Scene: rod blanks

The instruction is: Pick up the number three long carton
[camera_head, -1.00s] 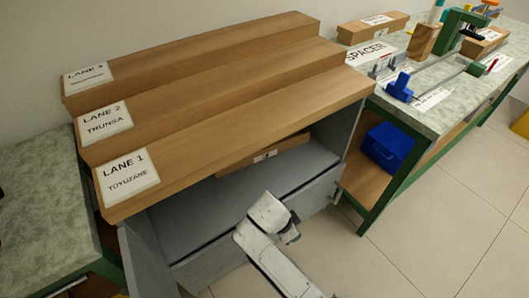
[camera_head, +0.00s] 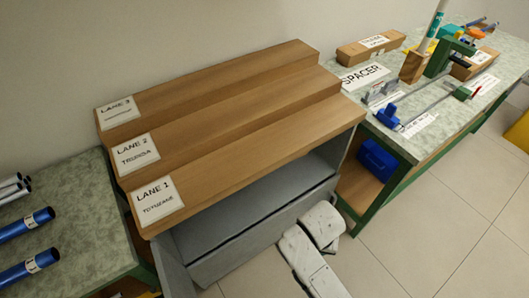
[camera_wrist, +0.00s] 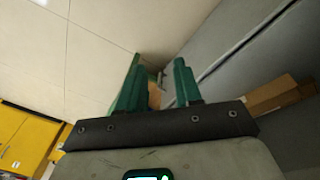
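A long brown carton (camera_wrist: 275,95) shows at the right edge of the wrist view, inside the grey cabinet; no number can be read on it. In the head view the LANE 1 top hides the cabinet's inside. Another long brown carton (camera_head: 370,46), with white labels too small to read, lies on the right bench. My gripper (camera_wrist: 157,75) shows two green fingers standing apart with nothing held between them. It is to the left of the cabinet carton in the wrist view, not touching it. In the head view my gripper's fingers cannot be made out.
The grey cabinet (camera_head: 230,240) stands under stepped wooden lanes (camera_head: 240,125). The right bench (camera_head: 400,130) carries a SPACER sign, clamps and blocks, with a blue bin (camera_head: 378,158) below. Blue rods (camera_head: 28,224) lie on the left bench. Tiled floor (camera_head: 440,225) is clear at right.

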